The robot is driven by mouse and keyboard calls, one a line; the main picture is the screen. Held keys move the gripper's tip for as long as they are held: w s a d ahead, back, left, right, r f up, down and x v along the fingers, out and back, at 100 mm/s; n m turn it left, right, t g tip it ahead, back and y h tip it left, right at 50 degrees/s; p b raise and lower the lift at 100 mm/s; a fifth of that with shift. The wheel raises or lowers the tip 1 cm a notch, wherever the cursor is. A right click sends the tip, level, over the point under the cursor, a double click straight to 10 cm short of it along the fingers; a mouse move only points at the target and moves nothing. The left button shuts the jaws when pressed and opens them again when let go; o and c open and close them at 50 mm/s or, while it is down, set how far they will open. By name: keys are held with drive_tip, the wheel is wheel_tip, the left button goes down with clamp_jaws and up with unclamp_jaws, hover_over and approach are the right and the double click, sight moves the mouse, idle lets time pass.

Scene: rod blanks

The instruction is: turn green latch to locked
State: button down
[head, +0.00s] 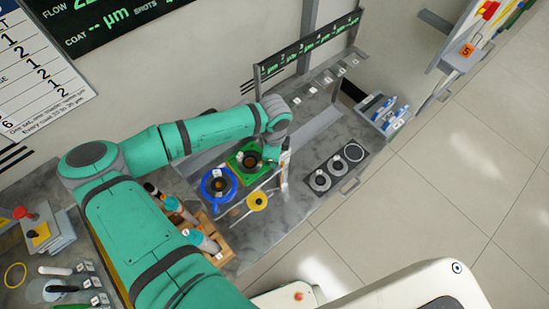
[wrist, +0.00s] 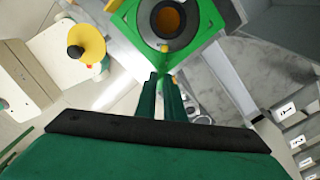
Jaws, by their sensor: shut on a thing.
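The green latch (wrist: 205,18) is a green plate around a dark ring with an orange-brown centre, at the top of the wrist view. In the head view the green latch (head: 236,158) sits on the grey bench, just left of my gripper (head: 271,154). In the wrist view my gripper (wrist: 164,84) has its two dark green fingers close together at the plate's near corner, shut on the latch's narrow handle part. A small yellow mark (wrist: 165,47) shows on the ring's near edge. The fingers hide most of the held part.
A blue ring fixture (head: 218,200) stands beside the green one. A yellow disc (head: 258,201) is in front, also in the wrist view (wrist: 86,40). A dark tray of round parts (head: 335,170) lies right. A sign bar (head: 305,47) stands behind. A wooden rack (head: 218,238) is near my arm.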

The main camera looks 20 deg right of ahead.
drive_tip(key=shift+w+a, duration=0.1)
drive_tip(key=shift+w, duration=0.05)
drive_tip(key=c, duration=1.9)
unclamp_jaws()
drive_tip(key=shift+o, duration=0.2)
wheel_tip(320, 180, up, 11)
drive_tip(key=shift+f, duration=0.15)
drive_tip(key=shift+w, duration=0.1)
